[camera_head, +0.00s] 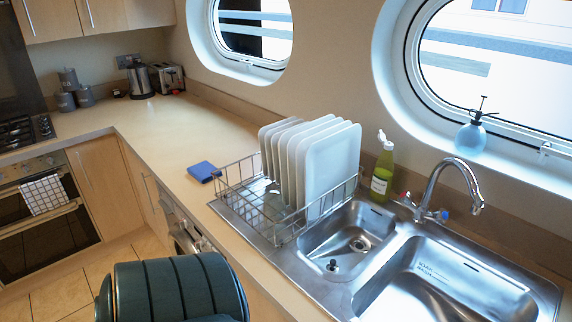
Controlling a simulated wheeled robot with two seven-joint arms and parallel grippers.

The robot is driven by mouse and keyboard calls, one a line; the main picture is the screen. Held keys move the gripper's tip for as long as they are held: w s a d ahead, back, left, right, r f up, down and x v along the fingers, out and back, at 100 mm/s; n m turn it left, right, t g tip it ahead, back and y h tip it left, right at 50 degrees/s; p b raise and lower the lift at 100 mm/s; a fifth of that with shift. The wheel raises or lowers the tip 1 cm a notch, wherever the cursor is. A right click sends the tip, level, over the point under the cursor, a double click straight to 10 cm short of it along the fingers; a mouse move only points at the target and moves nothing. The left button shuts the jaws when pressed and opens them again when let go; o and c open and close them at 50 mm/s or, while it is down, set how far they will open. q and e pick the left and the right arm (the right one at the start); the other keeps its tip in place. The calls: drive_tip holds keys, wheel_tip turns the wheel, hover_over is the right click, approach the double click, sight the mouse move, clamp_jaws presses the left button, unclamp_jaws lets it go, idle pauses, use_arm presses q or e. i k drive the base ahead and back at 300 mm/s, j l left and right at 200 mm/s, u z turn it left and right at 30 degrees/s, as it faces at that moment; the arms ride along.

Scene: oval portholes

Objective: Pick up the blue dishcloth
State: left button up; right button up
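The blue dishcloth (203,171) lies folded on the pale countertop (190,130), near its front edge. It sits just left of the wire dish rack (262,213), close to the rack but apart from it as far as I can see. Nothing covers the cloth. Neither of my grippers is in view.
The rack holds several upright white trays (326,165). A steel sink (435,285) with a curved tap (458,170) is at the right, and a green bottle (383,170) stands behind it. The countertop behind the cloth is clear. A kettle (139,80) and toaster (168,78) stand farther back.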

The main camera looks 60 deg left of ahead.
sight(201, 170)
drive_tip(key=k, duration=0.3)
drive_tip(key=u, duration=2.5)
drive_tip(key=i+l+u, duration=0.15)
drive_tip(key=l, duration=0.6)
drive_tip(key=j, duration=0.25)
drive_tip(key=i+j+z, duration=0.2)
drive_tip(key=j, duration=0.15)
drive_tip(key=i+j+z, duration=0.15)
drive_tip(key=j, duration=0.25)
drive_tip(key=i+j+z, duration=0.2)
drive_tip(key=j, duration=0.2)
drive_tip(key=i+j+z, duration=0.2)
drive_tip(key=j, duration=0.25)
drive_tip(key=j+z, duration=0.15)
drive_tip(key=j, duration=0.3)
